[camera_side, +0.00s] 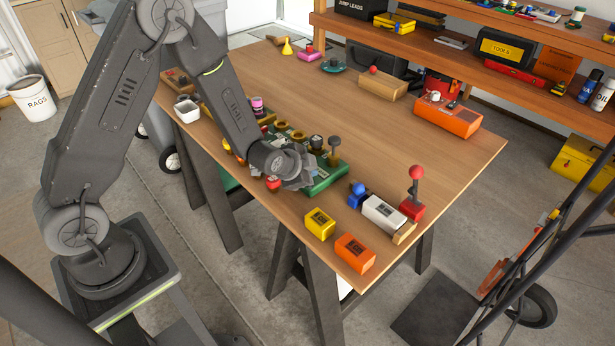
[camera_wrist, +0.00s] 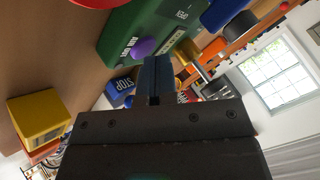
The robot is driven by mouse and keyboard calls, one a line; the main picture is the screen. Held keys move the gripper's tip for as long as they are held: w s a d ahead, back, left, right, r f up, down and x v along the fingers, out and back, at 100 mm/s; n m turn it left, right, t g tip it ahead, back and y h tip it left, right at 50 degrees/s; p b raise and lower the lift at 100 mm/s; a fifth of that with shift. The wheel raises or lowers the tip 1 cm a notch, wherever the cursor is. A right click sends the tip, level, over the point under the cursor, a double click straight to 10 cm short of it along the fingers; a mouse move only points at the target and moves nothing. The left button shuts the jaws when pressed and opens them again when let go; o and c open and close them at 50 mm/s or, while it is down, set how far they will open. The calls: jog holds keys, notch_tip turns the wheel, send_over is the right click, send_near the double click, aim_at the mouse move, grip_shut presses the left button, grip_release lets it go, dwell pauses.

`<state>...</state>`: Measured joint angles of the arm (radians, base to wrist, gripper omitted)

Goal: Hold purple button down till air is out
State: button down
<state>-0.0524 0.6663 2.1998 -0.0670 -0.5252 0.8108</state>
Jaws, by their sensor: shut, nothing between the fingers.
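The purple button (camera_wrist: 144,47) is a round knob on the side of a green box (camera_wrist: 118,32) with white lettering in the wrist view. The green box (camera_side: 325,182) also shows in the side view, but my gripper and arm hide the purple button there. My gripper (camera_wrist: 157,62) is shut and empty. In the wrist view its fingertips appear close beside the purple button, to its lower right; I cannot tell whether they touch it. In the side view my gripper (camera_side: 300,180) is low at the green box's near side.
Several knobs and buttons crowd the green box. A yellow box (camera_side: 320,224), an orange box (camera_side: 355,253), a white box (camera_side: 383,213) and a red joystick (camera_side: 414,190) stand to its right. A red ball (camera_side: 273,183) is close by my gripper. The table's middle (camera_side: 400,140) is clear.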

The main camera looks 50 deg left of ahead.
jog(key=shift+r, duration=0.1)
dwell(0.5)
jog(key=shift+r, duration=0.8)
jog(key=shift+r, duration=2.5)
